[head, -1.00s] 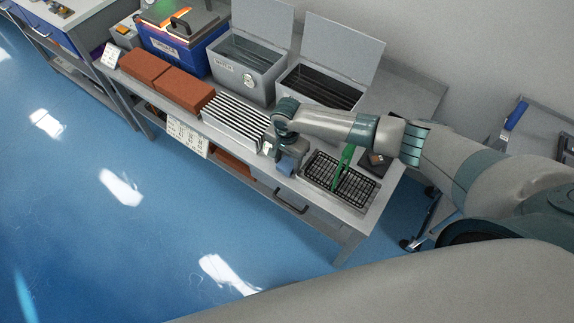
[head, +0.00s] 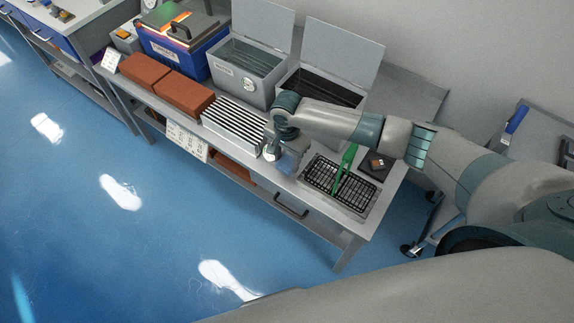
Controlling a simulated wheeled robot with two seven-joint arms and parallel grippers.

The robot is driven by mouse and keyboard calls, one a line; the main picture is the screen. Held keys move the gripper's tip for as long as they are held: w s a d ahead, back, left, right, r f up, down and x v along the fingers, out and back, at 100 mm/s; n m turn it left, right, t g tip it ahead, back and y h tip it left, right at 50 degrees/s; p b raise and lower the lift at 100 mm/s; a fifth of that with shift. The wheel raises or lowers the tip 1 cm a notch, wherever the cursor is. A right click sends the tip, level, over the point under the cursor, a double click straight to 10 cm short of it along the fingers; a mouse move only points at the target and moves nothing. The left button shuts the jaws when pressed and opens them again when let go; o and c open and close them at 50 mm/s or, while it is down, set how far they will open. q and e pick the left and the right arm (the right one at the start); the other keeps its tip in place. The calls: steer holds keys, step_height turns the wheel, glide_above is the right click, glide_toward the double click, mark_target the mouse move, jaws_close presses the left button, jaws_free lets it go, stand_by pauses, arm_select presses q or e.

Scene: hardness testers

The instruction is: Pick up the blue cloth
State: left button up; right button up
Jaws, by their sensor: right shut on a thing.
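The blue cloth (head: 288,162) shows as a small blue-grey patch at the front of the bench, between the striped metal rack and the black wire basket. My right gripper (head: 277,155) points down over it, shut on the cloth. My right wrist covers part of the gripper, and the fingertips are small and partly hidden. I cannot tell how far the cloth is above the bench top. My left gripper is not in view.
The striped rack (head: 234,124) is close on the left of the gripper. The black wire basket (head: 338,184), with a green-handled tool (head: 346,165) in it, is on the right. Two open-lidded metal tanks (head: 246,68) (head: 320,88) stand behind. Blue floor lies in front.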

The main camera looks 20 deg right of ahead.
steer(key=d+r, duration=0.1)
steer(key=d, duration=0.1)
steer(key=s+d+r+b, duration=0.1)
steer(key=d+r, duration=0.1)
steer(key=d, duration=0.1)
steer(key=d+r, duration=0.1)
steer(key=d, duration=0.2)
steer(key=shift+s+r, duration=0.4)
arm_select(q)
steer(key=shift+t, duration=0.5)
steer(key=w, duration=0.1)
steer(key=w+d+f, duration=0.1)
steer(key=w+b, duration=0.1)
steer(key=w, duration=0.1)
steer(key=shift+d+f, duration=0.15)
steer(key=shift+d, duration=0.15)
arm_select(e)
steer(key=d+r, duration=0.2)
steer(key=d, duration=0.1)
steer(key=shift+s+d+r, duration=0.25)
steer(key=shift+s, duration=0.15)
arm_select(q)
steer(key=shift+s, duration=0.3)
